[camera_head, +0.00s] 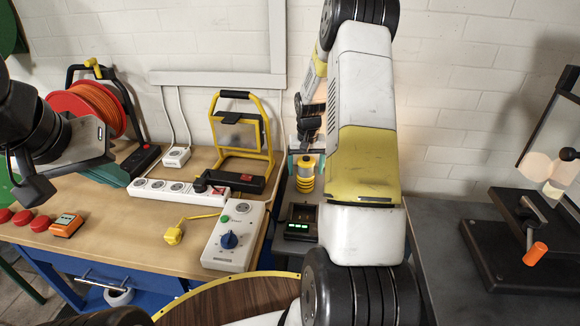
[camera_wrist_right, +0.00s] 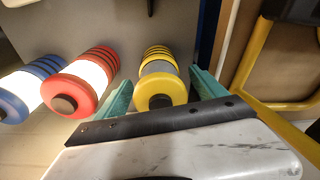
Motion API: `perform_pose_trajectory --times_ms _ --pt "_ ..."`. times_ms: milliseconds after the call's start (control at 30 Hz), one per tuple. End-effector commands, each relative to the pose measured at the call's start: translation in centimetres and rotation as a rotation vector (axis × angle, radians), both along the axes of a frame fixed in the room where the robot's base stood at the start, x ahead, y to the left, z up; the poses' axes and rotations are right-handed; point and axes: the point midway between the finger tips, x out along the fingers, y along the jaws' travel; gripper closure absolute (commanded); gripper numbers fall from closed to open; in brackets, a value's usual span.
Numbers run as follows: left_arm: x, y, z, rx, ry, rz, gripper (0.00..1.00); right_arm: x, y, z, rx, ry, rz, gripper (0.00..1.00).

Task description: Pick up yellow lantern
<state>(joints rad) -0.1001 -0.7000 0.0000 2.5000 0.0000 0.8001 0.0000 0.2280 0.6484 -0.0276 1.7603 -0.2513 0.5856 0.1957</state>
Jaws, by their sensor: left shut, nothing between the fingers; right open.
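The yellow lantern (camera_head: 305,178) stands on the grey surface between the wooden bench and my right arm in the head view. In the right wrist view the lantern (camera_wrist_right: 160,92) has yellow rings, a grey middle and a yellow end with a dark knob. My right gripper (camera_head: 304,158) is open at the lantern, with teal fingers on both sides of it. In the right wrist view the gripper (camera_wrist_right: 163,84) shows a finger left and right of the lantern; contact cannot be told. My left gripper (camera_head: 35,190) is shut and empty, above the bench's left side.
A red lantern (camera_wrist_right: 82,85) and a blue lantern (camera_wrist_right: 30,95) stand left of the yellow one in the right wrist view. A yellow-framed work light (camera_head: 238,135) and a power strip (camera_head: 180,190) are on the bench. A black device with green lights (camera_head: 298,222) is in front of the lantern.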

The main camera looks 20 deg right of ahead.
Motion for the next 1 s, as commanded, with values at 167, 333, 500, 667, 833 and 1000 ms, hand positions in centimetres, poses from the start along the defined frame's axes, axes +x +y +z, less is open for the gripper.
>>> perform_pose_trajectory --times_ms 167,333,500,667,833,1000 --pt "0.0 0.0 0.0 0.000 0.000 0.000 1.00 0.2 0.0 -2.1 0.001 0.002 0.001 0.19" --pt "0.0 0.0 0.0 0.000 0.000 0.000 1.00 0.2 0.0 -2.1 0.001 0.000 0.001 0.19" --pt "0.0 0.0 0.0 0.000 0.000 0.000 1.00 0.2 0.0 -2.1 0.001 0.000 0.001 0.49" --pt "0.0 0.0 0.0 0.000 0.000 0.000 1.00 0.2 0.0 -2.0 0.001 0.000 0.001 0.80" --pt "0.0 0.0 0.0 0.000 0.000 0.000 1.00 0.3 0.0 -2.0 0.001 -0.001 0.001 1.00" --pt "0.0 0.0 0.0 0.000 0.000 0.000 1.00 0.3 0.0 -1.8 0.000 -0.002 0.001 1.00"
